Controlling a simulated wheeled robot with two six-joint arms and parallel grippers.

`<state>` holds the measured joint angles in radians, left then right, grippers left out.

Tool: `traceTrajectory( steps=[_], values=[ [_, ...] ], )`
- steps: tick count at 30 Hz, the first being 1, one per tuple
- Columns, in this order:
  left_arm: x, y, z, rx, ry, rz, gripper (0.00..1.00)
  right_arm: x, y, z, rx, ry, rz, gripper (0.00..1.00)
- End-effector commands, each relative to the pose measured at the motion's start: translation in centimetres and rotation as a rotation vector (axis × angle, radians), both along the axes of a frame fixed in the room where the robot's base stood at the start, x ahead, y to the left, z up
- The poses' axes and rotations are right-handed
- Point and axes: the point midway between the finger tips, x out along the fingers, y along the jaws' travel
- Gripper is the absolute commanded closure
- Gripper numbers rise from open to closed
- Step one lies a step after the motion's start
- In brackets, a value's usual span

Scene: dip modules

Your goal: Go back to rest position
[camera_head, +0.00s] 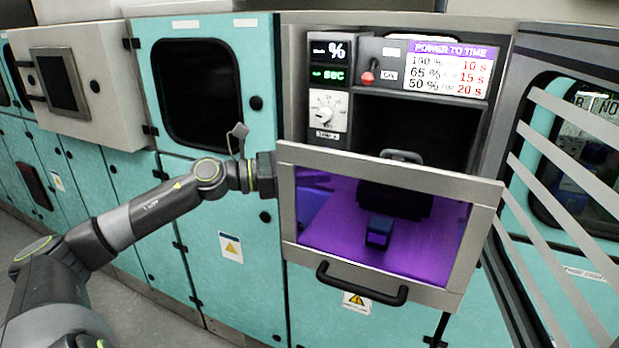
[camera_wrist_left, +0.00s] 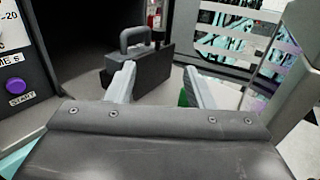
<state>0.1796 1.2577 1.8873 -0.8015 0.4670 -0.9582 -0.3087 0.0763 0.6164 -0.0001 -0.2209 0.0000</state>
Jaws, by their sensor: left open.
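My left arm (camera_head: 150,205) comes in from the left in the head view, and its wrist is at the left edge of the machine's tinted window (camera_head: 350,235). The hand beyond the wrist is mostly hidden by the window frame. In the left wrist view my left gripper (camera_wrist_left: 159,68) is open, and I see nothing held between its two pale fingers. A black case with a handle (camera_wrist_left: 140,63) stands beyond the fingertips. Its handle also shows above the window frame in the head view (camera_head: 401,156). My right gripper is in neither view.
Behind the tinted window a small dark block (camera_head: 379,231) rests on the purple-lit floor. The window has a black handle (camera_head: 361,286). A panel with a dial (camera_head: 327,110) and a power-to-time chart (camera_head: 450,70) sit above. A purple START button (camera_wrist_left: 15,87) is at the left.

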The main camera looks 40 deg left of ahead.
Motion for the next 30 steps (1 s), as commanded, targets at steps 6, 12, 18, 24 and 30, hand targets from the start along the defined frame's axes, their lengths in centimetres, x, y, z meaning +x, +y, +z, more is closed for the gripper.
traceTrajectory(
  steps=[6,12,18,24,30],
  values=[
    [0.1,0.0,0.0,0.001,-0.001,-0.003,0.52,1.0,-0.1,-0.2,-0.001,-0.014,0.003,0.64],
    [0.1,0.0,0.1,0.0,0.0,-0.003,0.52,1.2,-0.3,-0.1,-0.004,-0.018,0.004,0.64],
    [0.1,0.0,0.0,0.0,0.0,-0.003,0.52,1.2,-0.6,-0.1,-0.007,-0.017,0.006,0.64],
    [0.8,1.2,-1.1,-0.071,0.037,0.032,0.52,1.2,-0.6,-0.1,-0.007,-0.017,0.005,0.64],
    [3.8,8.2,-9.5,-0.514,0.261,0.253,0.52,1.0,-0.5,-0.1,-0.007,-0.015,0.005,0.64]
  ],
)
